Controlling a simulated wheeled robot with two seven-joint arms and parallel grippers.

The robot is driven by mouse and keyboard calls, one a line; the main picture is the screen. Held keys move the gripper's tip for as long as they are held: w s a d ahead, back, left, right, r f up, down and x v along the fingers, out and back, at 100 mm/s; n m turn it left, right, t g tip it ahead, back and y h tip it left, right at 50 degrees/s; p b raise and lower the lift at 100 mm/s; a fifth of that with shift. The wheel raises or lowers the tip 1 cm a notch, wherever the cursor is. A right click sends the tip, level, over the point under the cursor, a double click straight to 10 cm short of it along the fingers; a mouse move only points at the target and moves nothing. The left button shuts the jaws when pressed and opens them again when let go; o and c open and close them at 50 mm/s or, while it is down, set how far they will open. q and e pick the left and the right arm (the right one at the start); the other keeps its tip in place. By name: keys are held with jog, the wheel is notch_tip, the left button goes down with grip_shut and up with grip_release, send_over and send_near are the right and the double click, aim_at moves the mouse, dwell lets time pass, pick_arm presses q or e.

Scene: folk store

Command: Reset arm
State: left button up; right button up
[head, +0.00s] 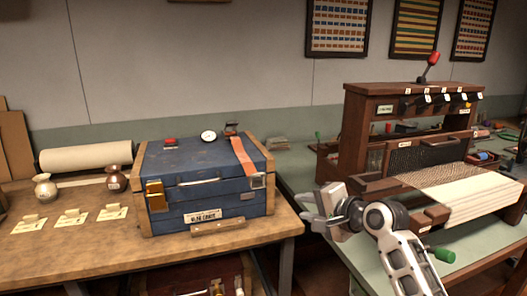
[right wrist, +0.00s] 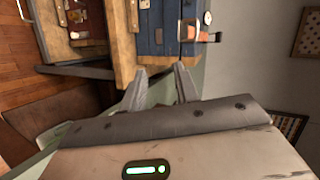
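My right gripper (head: 318,212) is in front of the gap between the wooden table and the green table in the head view, right of the blue chest. In the right wrist view its two fingers (right wrist: 160,88) stand apart with nothing between them. My right arm (head: 395,245) comes in from the lower right of the head view. My left gripper is not in the head view.
A blue chest (head: 205,185) with a label and gauge stands on the wooden table (head: 75,255). A wooden loom (head: 430,150) stands on the green table (head: 300,170). Two small vases (head: 46,187) and a paper roll (head: 85,155) are at left.

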jog(key=s+f+n+h, duration=0.25)
jog(key=s+f, duration=0.45)
jog(key=f, duration=0.6)
jog(key=s+f+n+h, duration=0.1)
jog(key=s+f+n, duration=0.4)
jog(key=s, duration=0.7)
jog(key=s+f+n+g+h, duration=0.1)
jog(key=s+f+n, duration=0.4)
jog(key=s+f, duration=0.3)
jog(key=s, duration=0.4)
jog(key=shift+s+d+f+n, duration=0.2)
jog(key=shift+s+f+n, duration=0.05)
jog(key=shift+f+n, duration=0.1)
